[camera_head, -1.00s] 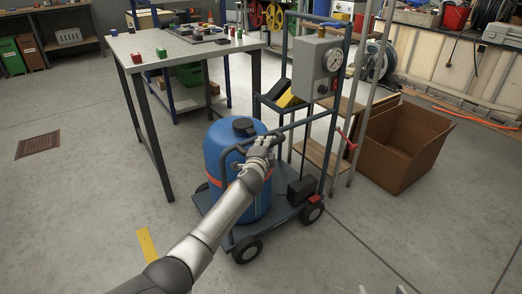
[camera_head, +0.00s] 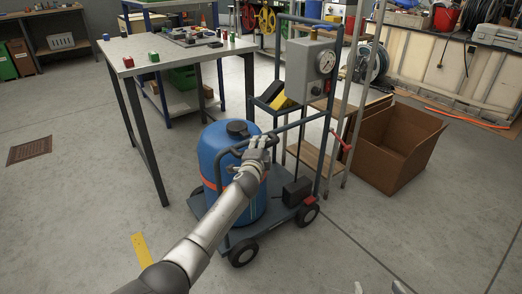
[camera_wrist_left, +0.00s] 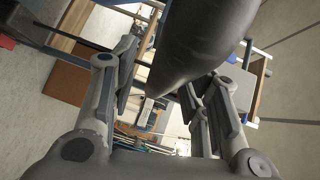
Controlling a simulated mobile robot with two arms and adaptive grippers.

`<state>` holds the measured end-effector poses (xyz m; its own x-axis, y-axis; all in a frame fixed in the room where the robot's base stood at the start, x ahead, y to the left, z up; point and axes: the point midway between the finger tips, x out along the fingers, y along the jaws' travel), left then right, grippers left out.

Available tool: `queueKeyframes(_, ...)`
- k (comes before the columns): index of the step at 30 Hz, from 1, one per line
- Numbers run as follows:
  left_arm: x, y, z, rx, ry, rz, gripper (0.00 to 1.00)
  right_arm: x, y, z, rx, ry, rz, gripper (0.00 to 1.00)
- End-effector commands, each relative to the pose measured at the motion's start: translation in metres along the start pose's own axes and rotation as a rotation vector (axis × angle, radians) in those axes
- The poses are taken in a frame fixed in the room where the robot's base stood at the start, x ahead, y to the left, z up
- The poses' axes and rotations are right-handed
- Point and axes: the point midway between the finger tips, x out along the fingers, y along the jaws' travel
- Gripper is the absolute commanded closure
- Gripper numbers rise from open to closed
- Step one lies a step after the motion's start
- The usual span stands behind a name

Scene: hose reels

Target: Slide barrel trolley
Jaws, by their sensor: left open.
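The barrel trolley (camera_head: 292,220) is a dark blue-grey cart with black wheels and a tall back frame. A blue barrel (camera_head: 213,162) with a black cap and an orange band stands upright on its deck. My left gripper (camera_head: 258,146) is at the trolley's handle bar (camera_head: 282,130), in front of the barrel. In the left wrist view, a thick dark bar (camera_wrist_left: 205,40) lies between the spread fingers of my left gripper (camera_wrist_left: 168,88). The fingers are open, and contact is not clear. Only fingertips of my right gripper (camera_head: 380,288) show at the bottom edge.
A work table (camera_head: 178,56) with small parts stands behind the trolley at left. An open cardboard box (camera_head: 395,150) and a wooden shelf stand close at right. A yellow floor stripe (camera_head: 142,248) lies at front left. The floor at left and front right is clear.

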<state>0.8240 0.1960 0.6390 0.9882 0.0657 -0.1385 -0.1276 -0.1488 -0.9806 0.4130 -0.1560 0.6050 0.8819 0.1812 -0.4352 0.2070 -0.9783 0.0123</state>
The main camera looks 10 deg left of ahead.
Motion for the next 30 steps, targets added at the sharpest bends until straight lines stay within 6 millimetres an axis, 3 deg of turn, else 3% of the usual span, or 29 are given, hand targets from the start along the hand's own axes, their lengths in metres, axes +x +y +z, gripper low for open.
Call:
queueKeyframes(8, -0.013, 0.0, 0.002, 0.0, -0.002, -0.002, 0.58, 0.0, 0.0, -0.001, -0.001, 0.001, 0.0, 0.38)
queueKeyframes(30, -0.108, 0.002, -0.001, 0.0, 0.003, 0.002, 0.58, 0.0, 0.0, 0.0, -0.001, 0.001, 0.0, 0.38)
